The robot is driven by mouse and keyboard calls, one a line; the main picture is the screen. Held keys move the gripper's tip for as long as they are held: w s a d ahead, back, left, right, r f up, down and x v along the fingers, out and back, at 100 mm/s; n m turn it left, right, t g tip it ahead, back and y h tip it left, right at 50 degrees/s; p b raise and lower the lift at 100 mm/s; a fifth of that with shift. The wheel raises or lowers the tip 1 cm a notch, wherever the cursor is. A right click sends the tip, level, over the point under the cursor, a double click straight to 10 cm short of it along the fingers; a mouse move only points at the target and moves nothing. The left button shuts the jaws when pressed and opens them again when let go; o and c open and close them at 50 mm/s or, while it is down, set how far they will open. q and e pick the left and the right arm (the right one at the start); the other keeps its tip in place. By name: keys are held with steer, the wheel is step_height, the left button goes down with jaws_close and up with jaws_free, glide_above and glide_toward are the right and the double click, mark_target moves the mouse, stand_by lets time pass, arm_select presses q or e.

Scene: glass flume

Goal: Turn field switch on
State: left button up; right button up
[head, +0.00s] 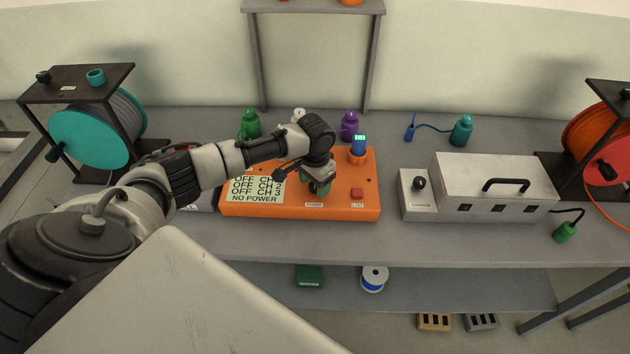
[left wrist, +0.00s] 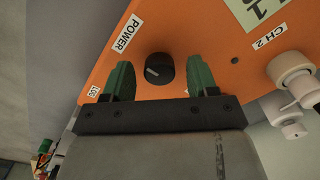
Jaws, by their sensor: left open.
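An orange box (head: 290,208) stands on the bench, with a screen (head: 255,190) that reads OFF for its channels and NO POWER. My left gripper (head: 318,188) is over its front right part, fingers pointing down. In the left wrist view, a round black knob (left wrist: 159,68) with a pale pointer line lies between the open green fingertips (left wrist: 160,80), with a gap on each side. A POWER label (left wrist: 128,33) is beside it. In the head view my gripper hides the knob. I see no label reading "field". My right gripper is not in view.
A red button (head: 357,193) and a blue-topped plug (head: 358,147) are on the orange box. White connectors (left wrist: 289,78) sit near the CH 2 label. A grey box (head: 495,190) with a black handle stands right; cable reels (head: 92,140) flank the bench.

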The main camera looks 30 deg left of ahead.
arm_select(q)
steer(key=c, duration=0.9)
steer(key=shift+c, duration=0.2)
